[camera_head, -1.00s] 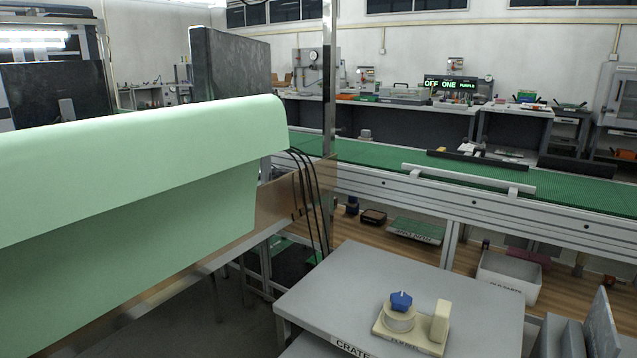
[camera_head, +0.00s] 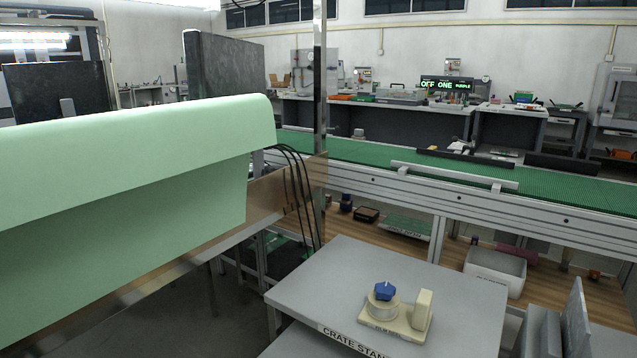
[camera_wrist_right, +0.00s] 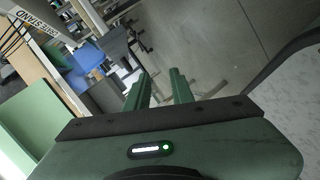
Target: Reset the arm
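My right gripper (camera_wrist_right: 159,78) shows in the right wrist view with its two green fingers apart and nothing between them. Its palm carries a small lit indicator strip. Neither gripper shows in the head view. My left gripper is in no view.
The grey crate stand (camera_head: 455,290) is at the lower right, with a cream base (camera_head: 397,326) bearing a blue-topped round part (camera_head: 384,292) and an upright cream block. A pale green panel (camera_head: 130,145) fills the left. A green conveyor (camera_head: 370,155) crosses behind, with a white bin (camera_head: 495,272) below it.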

